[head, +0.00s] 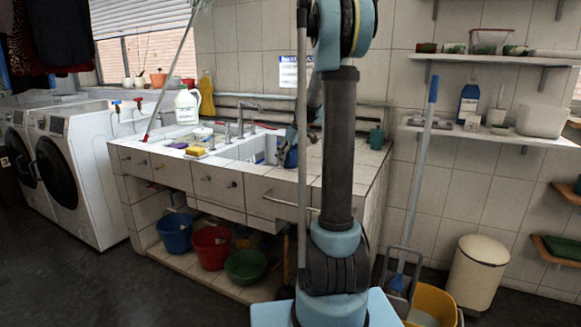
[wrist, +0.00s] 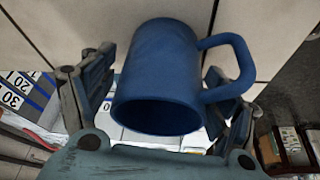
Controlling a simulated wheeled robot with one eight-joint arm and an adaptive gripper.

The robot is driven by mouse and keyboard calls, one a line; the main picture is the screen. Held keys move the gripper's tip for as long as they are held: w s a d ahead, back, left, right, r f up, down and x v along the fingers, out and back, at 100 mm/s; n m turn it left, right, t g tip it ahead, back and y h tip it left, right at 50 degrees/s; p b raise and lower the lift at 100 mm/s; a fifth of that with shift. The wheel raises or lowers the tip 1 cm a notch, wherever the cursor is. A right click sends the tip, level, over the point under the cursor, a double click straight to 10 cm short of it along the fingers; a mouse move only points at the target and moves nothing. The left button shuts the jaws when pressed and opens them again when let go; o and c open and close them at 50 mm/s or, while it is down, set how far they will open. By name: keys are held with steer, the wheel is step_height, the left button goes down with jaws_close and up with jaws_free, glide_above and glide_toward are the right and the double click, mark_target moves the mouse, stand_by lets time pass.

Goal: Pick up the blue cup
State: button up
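The blue cup (wrist: 160,75) fills the middle of the wrist view. Its open mouth faces the camera and its handle (wrist: 238,70) is on the right. My gripper (wrist: 159,62) is open around the cup, with one finger on its left and the other on its right by the handle. A narrow gap shows between the left fingertip and the cup. In the head view, the cup (head: 290,158) is a small blue shape at the right end of the sink counter, partly hidden by my arm.
The tiled counter (head: 335,172) has a sink basin (head: 245,149) and tap to the left of the cup. A white jug (head: 187,107) and yellow sponge (head: 195,151) stand farther left. A blue-handled mop (head: 420,150) leans at the right, near a yellow bucket (head: 432,303).

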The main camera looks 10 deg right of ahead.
steer(key=c, duration=0.9)
steer(key=shift+r, duration=0.1)
